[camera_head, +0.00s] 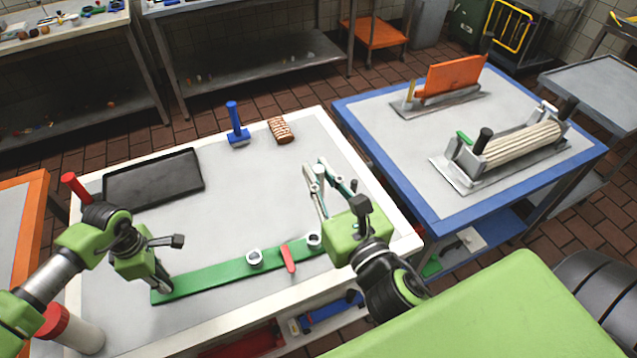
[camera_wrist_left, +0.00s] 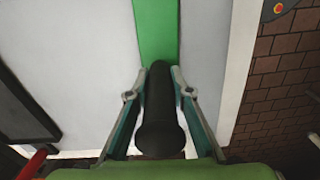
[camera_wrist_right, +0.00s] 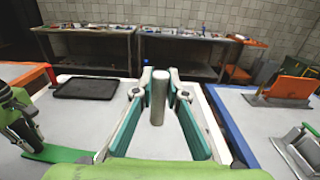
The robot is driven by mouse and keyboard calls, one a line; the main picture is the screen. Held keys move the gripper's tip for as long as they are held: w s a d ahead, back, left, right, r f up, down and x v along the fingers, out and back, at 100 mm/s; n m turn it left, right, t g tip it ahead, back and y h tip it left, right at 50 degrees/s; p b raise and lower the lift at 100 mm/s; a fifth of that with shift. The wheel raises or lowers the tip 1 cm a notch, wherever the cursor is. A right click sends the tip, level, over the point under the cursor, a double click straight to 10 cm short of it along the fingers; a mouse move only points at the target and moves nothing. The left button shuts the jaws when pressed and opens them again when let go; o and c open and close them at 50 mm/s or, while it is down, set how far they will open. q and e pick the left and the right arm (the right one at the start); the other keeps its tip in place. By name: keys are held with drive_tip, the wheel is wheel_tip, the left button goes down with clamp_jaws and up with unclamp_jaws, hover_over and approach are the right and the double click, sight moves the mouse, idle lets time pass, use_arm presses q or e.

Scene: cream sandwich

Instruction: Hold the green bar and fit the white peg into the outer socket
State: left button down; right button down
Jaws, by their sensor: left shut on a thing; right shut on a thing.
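The long green bar (camera_head: 205,280) lies across the front of the white-edged table; it also shows in the left wrist view (camera_wrist_left: 156,30). Two pale ring sockets stand on it: one near its middle (camera_head: 254,258) and one nearer its right end (camera_head: 314,241). A red lever (camera_head: 288,259) sits between them. My left gripper (camera_head: 163,284) is shut on the black handle (camera_wrist_left: 160,105) at the bar's left end. My right gripper (camera_head: 320,172) is shut on the pale grey-white peg (camera_wrist_right: 158,96), upright and apart from the sockets. The bar's right end is partly hidden by my right gripper.
A black tray (camera_head: 153,181), a blue-handled tool (camera_head: 236,125) and a brown striped roll (camera_head: 280,131) lie at the table's back. A blue-edged table (camera_head: 400,170) with a roller device (camera_head: 515,148) stands right. The table's middle is clear.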

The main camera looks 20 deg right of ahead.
drive_tip(key=shift+w+d+f+n+g+y, duration=0.15)
drive_tip(key=shift+w+f+n+y, duration=0.65)
drive_tip(key=shift+f, duration=3.5)
drive_tip(key=shift+w+f+n+g+y, duration=0.1)
drive_tip(key=shift+w+f+n+y, duration=0.7)
drive_tip(key=shift+f, duration=3.5)
drive_tip(key=shift+w+d+f+n+g+y, duration=0.15)
drive_tip(key=shift+w+f+y, duration=0.7)
drive_tip(key=shift+f, duration=3.45)
drive_tip(key=shift+s+f+y, duration=0.15)
drive_tip(key=shift+s+y, duration=0.2)
drive_tip(key=shift+s, duration=0.05)
drive_tip(key=c, duration=2)
unclamp_jaws()
drive_tip(key=v, duration=1.2)
drive_tip(key=shift+s+a, duration=0.1)
